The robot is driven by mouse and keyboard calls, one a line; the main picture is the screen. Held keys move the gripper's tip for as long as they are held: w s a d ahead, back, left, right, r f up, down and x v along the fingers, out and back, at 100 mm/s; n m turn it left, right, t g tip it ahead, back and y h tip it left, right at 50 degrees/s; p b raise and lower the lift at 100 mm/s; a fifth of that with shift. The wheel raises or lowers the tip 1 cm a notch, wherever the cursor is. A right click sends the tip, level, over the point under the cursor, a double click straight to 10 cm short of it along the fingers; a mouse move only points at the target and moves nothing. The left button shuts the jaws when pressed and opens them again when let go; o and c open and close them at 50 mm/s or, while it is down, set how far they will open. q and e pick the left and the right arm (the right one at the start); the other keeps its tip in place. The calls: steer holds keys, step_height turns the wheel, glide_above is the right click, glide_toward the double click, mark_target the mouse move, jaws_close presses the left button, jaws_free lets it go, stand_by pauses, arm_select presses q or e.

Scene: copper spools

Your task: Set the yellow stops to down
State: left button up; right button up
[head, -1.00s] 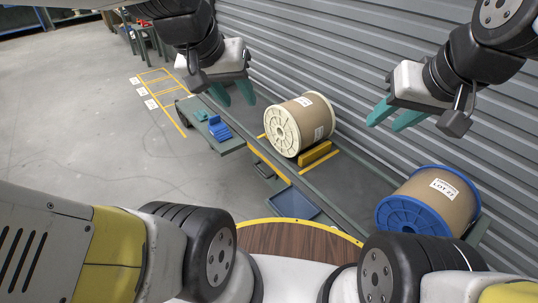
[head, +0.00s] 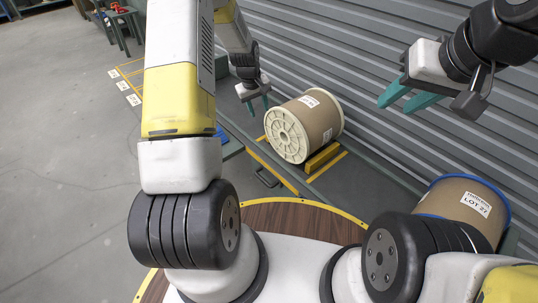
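A yellow stop (head: 322,158) is a raised yellow bar close against the front right of the cream-flanged spool (head: 308,122); I cannot tell whether they touch. A small yellow patch (head: 262,138) shows at the spool's left; I cannot tell if it is a stop or a floor line. My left gripper (head: 259,106) points down with its teal fingers apart, just left of the cream spool and apparently empty. My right gripper (head: 408,100) is open and empty, above and right of that spool. No stop shows at the blue-flanged spool (head: 466,207).
A corrugated grey wall (head: 380,60) runs behind the spools. A round wooden top (head: 300,222) with a yellow rim lies in front. My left arm hides most of the green bench with the blue block. Open floor (head: 60,170) lies to the left.

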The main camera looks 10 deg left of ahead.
arm_select(q)
step_height(320, 180, down, 16)
steer(key=f+n, duration=0.1)
steer(key=n, duration=0.1)
steer(key=n+g, duration=0.1)
glide_toward(263, 178)
steer(key=f, duration=0.6)
steer(key=w+f, duration=0.1)
steer(key=f, duration=0.1)
steer(key=shift+d+f, duration=0.2)
steer(key=shift+d, duration=0.1)
jaws_close()
steer(key=shift+w, duration=0.1)
